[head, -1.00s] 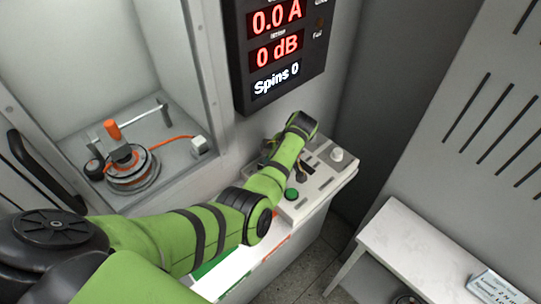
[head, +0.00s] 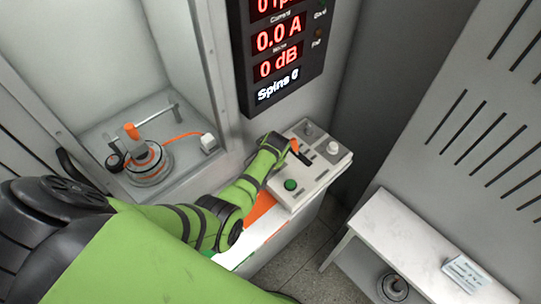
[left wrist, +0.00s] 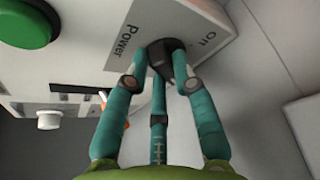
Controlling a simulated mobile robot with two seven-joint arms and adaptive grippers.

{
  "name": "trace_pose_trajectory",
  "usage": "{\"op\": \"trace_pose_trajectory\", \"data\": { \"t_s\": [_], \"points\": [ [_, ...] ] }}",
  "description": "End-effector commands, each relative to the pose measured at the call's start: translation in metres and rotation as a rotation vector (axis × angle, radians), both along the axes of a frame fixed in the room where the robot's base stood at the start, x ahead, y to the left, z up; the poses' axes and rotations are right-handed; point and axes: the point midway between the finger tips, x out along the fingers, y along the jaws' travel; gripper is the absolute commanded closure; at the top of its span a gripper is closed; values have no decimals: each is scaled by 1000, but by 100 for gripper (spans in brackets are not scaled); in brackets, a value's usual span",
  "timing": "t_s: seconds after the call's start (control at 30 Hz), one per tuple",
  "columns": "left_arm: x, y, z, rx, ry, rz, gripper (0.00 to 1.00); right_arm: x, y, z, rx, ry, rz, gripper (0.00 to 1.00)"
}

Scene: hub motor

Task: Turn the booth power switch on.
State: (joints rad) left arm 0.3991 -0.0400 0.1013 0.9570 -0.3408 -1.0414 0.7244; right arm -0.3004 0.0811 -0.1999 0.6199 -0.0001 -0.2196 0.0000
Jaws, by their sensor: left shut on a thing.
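The power switch is a black rotary knob (left wrist: 166,50) on the light grey control panel, between the printed words "Power" and what looks like "Off" in the left wrist view. My left gripper (left wrist: 168,62) has its teal fingers closed around this knob. The knob's pointer direction is hidden by the fingers. In the head view my left arm reaches to the left end of the control panel (head: 318,178), and its wrist covers the knob and the fingers. My right gripper is in no view.
A green button (head: 290,185), an orange-handled lever (head: 295,146) and a pale knob (head: 333,148) are on the panel. A display (head: 280,50) hangs above, showing 0.0 A and 0 dB. The motor rig (head: 148,160) sits in the booth at left. A white bench (head: 400,235) stands right.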

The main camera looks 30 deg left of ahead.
Motion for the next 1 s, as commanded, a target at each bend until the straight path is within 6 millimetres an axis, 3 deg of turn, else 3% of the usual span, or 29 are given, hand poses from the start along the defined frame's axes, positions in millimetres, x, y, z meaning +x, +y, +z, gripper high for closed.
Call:
{"op": "trace_pose_trajectory", "data": {
  "t_s": [0.4, 1.0],
  "points": [
    [-5, 2, -1, -2, 7, -214, 100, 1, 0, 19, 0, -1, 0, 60],
    [-6, 2, -3, -2, 8, -256, 100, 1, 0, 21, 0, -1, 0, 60]
  ]
}}
